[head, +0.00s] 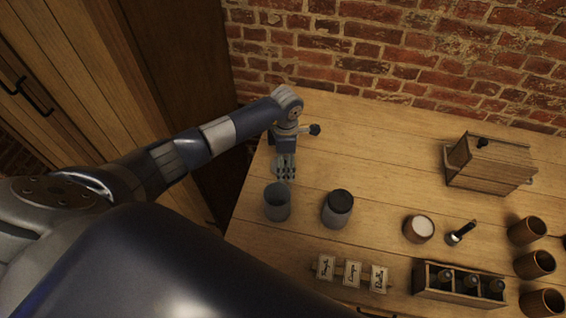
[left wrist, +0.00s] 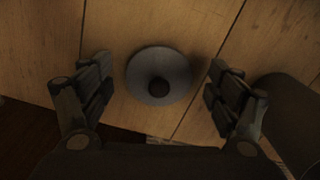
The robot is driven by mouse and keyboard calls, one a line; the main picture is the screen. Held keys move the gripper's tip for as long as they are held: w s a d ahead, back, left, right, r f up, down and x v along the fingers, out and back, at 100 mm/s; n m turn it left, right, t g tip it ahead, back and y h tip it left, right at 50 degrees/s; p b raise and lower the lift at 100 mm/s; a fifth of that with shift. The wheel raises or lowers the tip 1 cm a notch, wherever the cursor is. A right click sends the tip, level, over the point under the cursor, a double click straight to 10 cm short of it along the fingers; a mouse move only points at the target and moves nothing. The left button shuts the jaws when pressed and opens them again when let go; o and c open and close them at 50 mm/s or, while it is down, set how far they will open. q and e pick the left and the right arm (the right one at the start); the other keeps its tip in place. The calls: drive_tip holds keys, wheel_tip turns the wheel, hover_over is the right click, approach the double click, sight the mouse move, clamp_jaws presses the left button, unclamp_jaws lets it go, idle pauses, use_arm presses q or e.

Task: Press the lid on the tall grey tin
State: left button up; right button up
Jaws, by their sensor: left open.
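The tall grey tin (head: 277,204) stands on the wooden table, and its top looks open. A round grey lid with a dark knob (left wrist: 158,75) lies on the table in the left wrist view, apart from the tin; the gripper hides it in the head view. My left gripper (head: 285,170) points down just behind the tin. It is open, with one finger on each side of the lid (left wrist: 160,82) and no visible contact. A dark rounded side, likely the tin (left wrist: 292,122), shows at the right of the wrist view. My right gripper is not in view.
Three small cards (head: 352,274) are in front. A bottle rack (head: 425,291), wooden box (head: 490,163), white-filled cup (head: 418,229) and brown cups (head: 535,264) stand further right. The table's left edge is close.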

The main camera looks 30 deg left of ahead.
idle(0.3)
use_arm(q)
drive_tip(key=c, duration=0.9)
wheel_tip(320, 180, up, 9)
drive_tip(key=b, duration=0.2)
drive_tip(key=shift+b, duration=0.3)
drive_tip(key=shift+r, duration=0.45)
